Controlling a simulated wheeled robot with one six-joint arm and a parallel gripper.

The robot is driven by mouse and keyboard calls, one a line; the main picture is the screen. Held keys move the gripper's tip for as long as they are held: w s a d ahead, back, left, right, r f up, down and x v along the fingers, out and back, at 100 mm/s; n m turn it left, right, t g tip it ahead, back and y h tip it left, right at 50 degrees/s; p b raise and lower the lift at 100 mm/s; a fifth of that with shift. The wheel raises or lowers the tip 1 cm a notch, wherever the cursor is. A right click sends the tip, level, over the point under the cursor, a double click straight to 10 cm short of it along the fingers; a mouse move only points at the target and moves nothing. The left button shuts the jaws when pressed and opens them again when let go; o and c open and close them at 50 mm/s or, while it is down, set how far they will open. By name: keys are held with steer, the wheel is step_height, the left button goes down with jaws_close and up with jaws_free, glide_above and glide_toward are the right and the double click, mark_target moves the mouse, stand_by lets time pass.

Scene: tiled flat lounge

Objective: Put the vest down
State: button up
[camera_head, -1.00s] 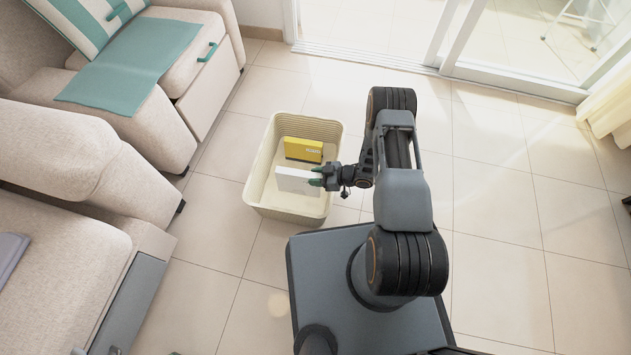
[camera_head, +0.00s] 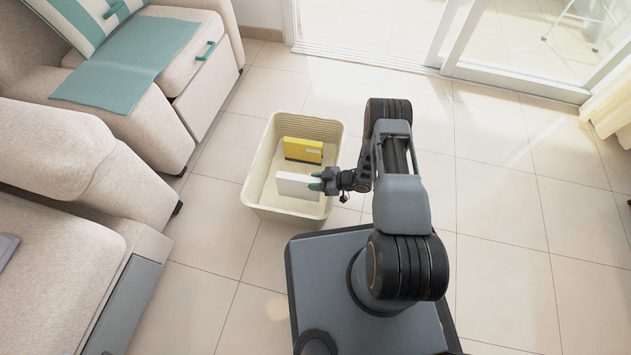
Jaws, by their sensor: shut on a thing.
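My gripper (camera_head: 318,182) is shut on the right end of a white, flat, box-like thing (camera_head: 296,187). The white thing is inside the opening of a cream basket (camera_head: 254,168), towards its near side. I cannot tell whether it touches the basket floor. I see nothing that is clearly a vest; the held thing looks like a box.
A beige sofa (camera_head: 50,145) with drawers runs along the left. A teal cloth (camera_head: 125,68) and a striped cushion (camera_head: 85,22) lie on its far part. A grey cloth (camera_head: 7,247) shows at the left edge. Tiled floor (camera_head: 500,230) is clear on the right, before glass doors.

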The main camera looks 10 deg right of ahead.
steer(key=o, duration=1)
steer(key=shift+f, duration=0.15)
steer(key=shift+o, duration=0.2)
steer(key=shift+r+p, duration=0.45)
steer(key=shift+r, duration=0.05)
steer(key=p+v, duration=0.4)
steer(key=v, duration=0.8)
steer(key=w+d+r+m+t+h, duration=0.1)
steer(key=w+d+r+t+h, duration=0.1)
steer(key=w+d+r+h, duration=0.3)
steer(key=w+d+r+m+t+h, duration=0.1)
steer(key=w+r+h, duration=0.2)
steer(key=w+r, duration=0.45)
step_height(320, 180, up, 10)
steer(key=d+m+h, duration=0.3)
steer(key=h, duration=0.1)
steer(key=s+a+r+m+g+h, duration=0.25)
steer(key=s+r+m, duration=0.35)
steer(key=s+r, duration=0.65)
steer(key=s+a+r+m+g+y, duration=0.1)
steer(key=s+a+r+m+g, duration=0.1)
steer(key=s+a+r, duration=0.3)
steer(key=s+a, duration=0.3)
steer(key=s, duration=0.3)
steer(key=shift+r+m+y, duration=0.2)
steer(key=shift+m+y, duration=0.1)
steer(key=shift+y, duration=0.05)
